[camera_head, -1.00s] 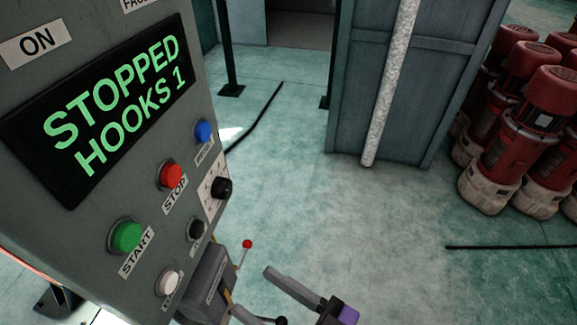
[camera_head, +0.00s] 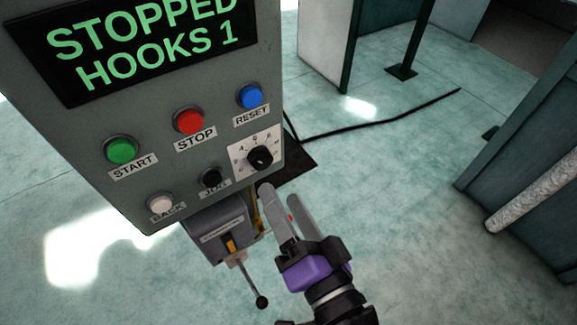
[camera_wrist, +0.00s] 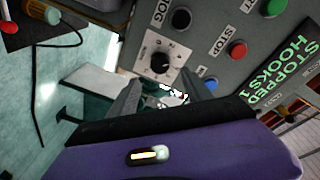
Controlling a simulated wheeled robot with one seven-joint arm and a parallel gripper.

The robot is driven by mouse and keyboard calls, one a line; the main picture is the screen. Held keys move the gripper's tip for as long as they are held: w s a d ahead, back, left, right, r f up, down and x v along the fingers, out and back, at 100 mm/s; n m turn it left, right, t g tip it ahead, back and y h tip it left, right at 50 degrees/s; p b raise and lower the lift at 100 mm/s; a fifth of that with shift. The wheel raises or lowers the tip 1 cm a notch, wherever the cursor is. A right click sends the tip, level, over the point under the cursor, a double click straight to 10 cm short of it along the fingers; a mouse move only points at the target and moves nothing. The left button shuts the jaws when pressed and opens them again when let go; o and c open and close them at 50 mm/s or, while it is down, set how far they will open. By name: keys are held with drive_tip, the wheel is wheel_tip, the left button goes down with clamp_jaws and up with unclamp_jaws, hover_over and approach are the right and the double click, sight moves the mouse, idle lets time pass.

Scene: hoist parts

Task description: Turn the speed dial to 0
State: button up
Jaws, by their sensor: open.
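The speed dial (camera_head: 260,157) is a black knob on a white scale plate at the lower right of the grey control panel (camera_head: 150,105). In the wrist view the dial (camera_wrist: 161,62) sits ahead of the fingers, a little left of centre. Its pointer setting is too small to read surely. My gripper (camera_head: 279,194) is open and empty, its grey fingers just below and right of the dial, apparently apart from it. The purple gripper body (camera_wrist: 170,150) fills the bottom of the wrist view.
Green START (camera_head: 121,149), red STOP (camera_head: 188,120), blue RESET (camera_head: 249,96), white BACK (camera_head: 160,204) and black JOG (camera_head: 210,178) buttons surround the dial. A lever box (camera_head: 222,228) hangs below the panel. The screen (camera_head: 140,45) reads STOPPED, HOOKS 1.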

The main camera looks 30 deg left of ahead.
sight(264, 164)
drive_tip(key=p+x, duration=0.2)
drive_tip(key=x, duration=0.5)
drive_tip(key=shift+w+a, duration=0.15)
drive_tip(key=shift+a, duration=0.15)
clamp_jaws()
drive_tip(key=shift+f+b, duration=0.1)
drive_tip(key=shift+b, duration=0.3)
